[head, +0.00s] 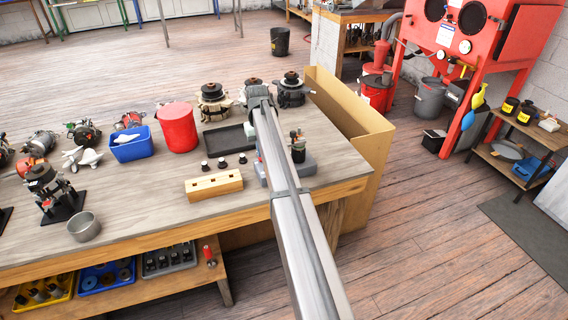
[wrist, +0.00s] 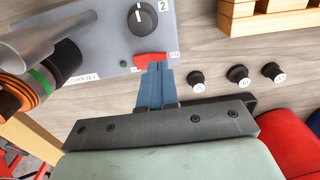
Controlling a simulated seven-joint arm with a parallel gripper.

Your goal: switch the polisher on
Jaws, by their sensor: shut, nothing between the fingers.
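The polisher is a grey box (wrist: 100,30) at the upper left of the wrist view, with a round black knob (wrist: 141,18) marked 2 and a red switch (wrist: 150,58). A small ON label sits at the switch's right end. Which way the switch is set I cannot tell. My gripper (wrist: 154,66) has its blue fingers shut and empty, with the tips at the lower edge of the switch; whether they touch I cannot tell. In the head view, a grey base (head: 304,163), apparently the polisher's, is partly hidden behind my arm, and the fingers cannot be made out.
Three black knobs (wrist: 238,75) stand on the bench beside the polisher. A wooden block (head: 214,186), a black tray (head: 230,138), a red bucket (head: 178,128) and a blue bin (head: 130,146) are to the left in the head view. A cardboard box (head: 362,125) stands past the bench's right edge.

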